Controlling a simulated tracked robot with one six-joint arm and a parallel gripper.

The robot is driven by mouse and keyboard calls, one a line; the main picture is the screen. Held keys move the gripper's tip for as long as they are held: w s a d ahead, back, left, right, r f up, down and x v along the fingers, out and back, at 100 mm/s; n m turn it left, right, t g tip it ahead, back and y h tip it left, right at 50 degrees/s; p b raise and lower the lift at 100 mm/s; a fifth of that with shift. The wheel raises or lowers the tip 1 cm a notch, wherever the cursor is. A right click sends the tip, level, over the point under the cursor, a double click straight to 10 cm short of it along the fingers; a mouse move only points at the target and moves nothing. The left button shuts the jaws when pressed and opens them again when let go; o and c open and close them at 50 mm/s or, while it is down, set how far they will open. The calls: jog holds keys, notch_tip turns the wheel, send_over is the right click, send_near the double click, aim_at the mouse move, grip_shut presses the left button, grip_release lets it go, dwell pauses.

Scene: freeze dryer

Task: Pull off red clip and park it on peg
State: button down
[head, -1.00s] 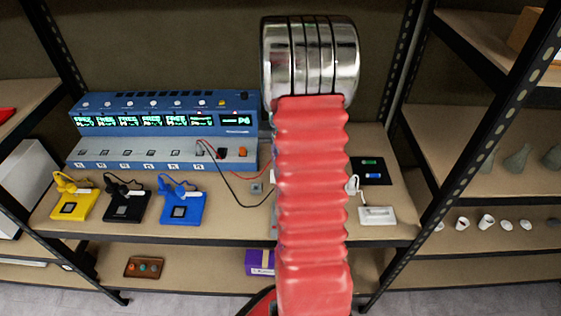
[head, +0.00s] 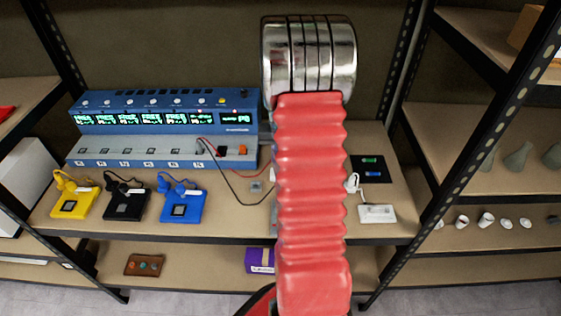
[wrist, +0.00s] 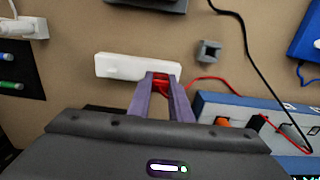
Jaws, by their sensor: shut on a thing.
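In the wrist view, the purple fingers of my gripper (wrist: 163,95) are shut on the red clip (wrist: 161,77), of which only a small red part shows between the tips. A red lead (wrist: 215,79) runs from beside the fingers to the blue instrument (wrist: 240,103). The fingertips overlap the lower edge of a white bar (wrist: 122,66); I cannot tell whether the clip touches it. A small grey block (wrist: 208,51), possibly the peg, stands to the right of the tips; it also shows in the head view (head: 256,187). My arm hides the gripper in the head view.
A black lead (wrist: 239,18) curves past the grey block. Yellow (head: 68,208), black (head: 125,205) and blue (head: 183,206) stands line the shelf front. A white box (head: 377,213) and a black mat (head: 371,168) lie right of my arm.

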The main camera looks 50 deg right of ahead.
jog(key=shift+f, duration=0.5)
jog(key=c, duration=1.5)
grip_release()
jog(key=shift+c, duration=0.2)
jog(key=shift+r, duration=0.1)
notch_tip(320, 180, up, 14)
jog(key=shift+f, duration=0.2)
